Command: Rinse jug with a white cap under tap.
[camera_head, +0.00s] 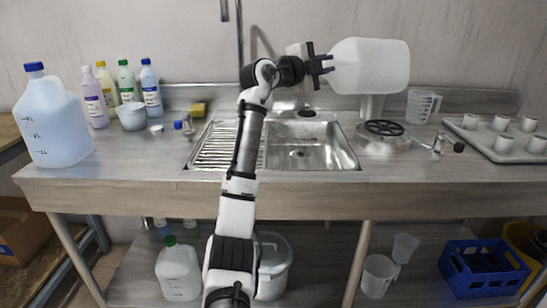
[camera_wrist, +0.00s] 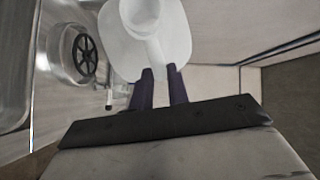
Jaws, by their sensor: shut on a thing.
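My gripper (camera_head: 319,65) is shut on a large whitish jug (camera_head: 372,66), held tilted on its side above the counter, right of the sink. In the wrist view the jug (camera_wrist: 120,45) is just beyond the two dark fingers (camera_wrist: 161,88), with a white round part facing the camera. A small white piece (camera_head: 296,49) shows left of the gripper; I cannot tell whether it is the cap. The thin grey tap (camera_head: 240,30) rises behind my arm at the back wall, left of the jug. The sink basin (camera_head: 310,158) is below and left of the jug.
A blue-capped jug (camera_head: 52,120) and several bottles (camera_head: 126,83) stand at the left. A round container with a dark wheel-like top (camera_head: 384,130), a clear measuring jug (camera_head: 422,106) and a tray of cups (camera_head: 476,143) are at the right. The basin looks empty.

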